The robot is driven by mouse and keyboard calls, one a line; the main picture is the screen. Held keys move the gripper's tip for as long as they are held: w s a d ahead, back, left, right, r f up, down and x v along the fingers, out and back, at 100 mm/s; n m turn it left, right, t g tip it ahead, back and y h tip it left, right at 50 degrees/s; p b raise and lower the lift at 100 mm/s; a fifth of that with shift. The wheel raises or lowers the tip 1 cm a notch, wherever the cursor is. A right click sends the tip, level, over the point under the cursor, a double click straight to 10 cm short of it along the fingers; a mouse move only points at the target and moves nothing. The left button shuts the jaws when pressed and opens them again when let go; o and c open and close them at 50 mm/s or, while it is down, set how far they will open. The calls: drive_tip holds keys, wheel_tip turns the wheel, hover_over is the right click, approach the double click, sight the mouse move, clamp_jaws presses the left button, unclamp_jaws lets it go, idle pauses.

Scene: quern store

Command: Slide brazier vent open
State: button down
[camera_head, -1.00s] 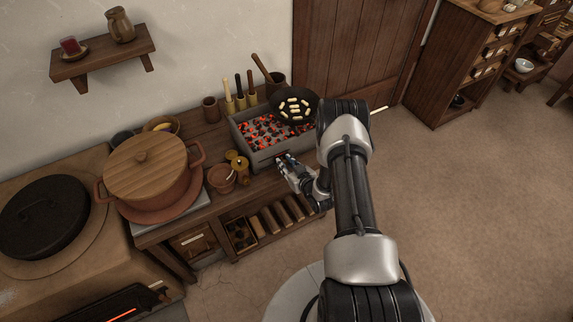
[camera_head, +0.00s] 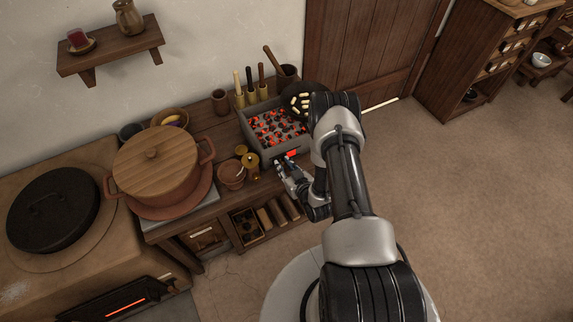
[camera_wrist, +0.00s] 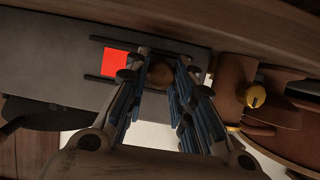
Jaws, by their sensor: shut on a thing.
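The grey brazier (camera_head: 262,147) stands on the wooden counter, full of glowing coals. A red glowing vent opening (camera_wrist: 121,63) shows in its front wall in the wrist view, and also in the head view (camera_head: 291,153). Two dark rails (camera_wrist: 130,42) run above and below it. My gripper (camera_wrist: 160,76) is shut on the brown vent knob (camera_wrist: 161,72), just beside the uncovered opening. The vent plate behind the knob is mostly hidden by my fingers. In the head view my gripper (camera_head: 282,164) is at the brazier's front.
A black pan (camera_head: 301,88) with pale pieces sits over the brazier's far right corner. A brass-coloured pot (camera_head: 251,164) and a clay mortar-like bowl (camera_head: 231,174) stand close left of my gripper. A large lidded pot (camera_head: 152,178) is farther left. Open floor lies right.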

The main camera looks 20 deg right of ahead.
drive_tip(key=c, duration=1.4)
unclamp_jaws()
drive_tip(key=shift+a+r, duration=0.1)
drive_tip(key=shift+a, duration=0.2)
drive_tip(key=shift+o, duration=0.2)
drive_tip(key=shift+s+d, duration=0.1)
drive_tip(key=shift+s, duration=0.35)
drive_tip(key=v, duration=1.1)
drive_tip(key=shift+r, duration=0.15)
drive_tip(key=shift+s, duration=0.1)
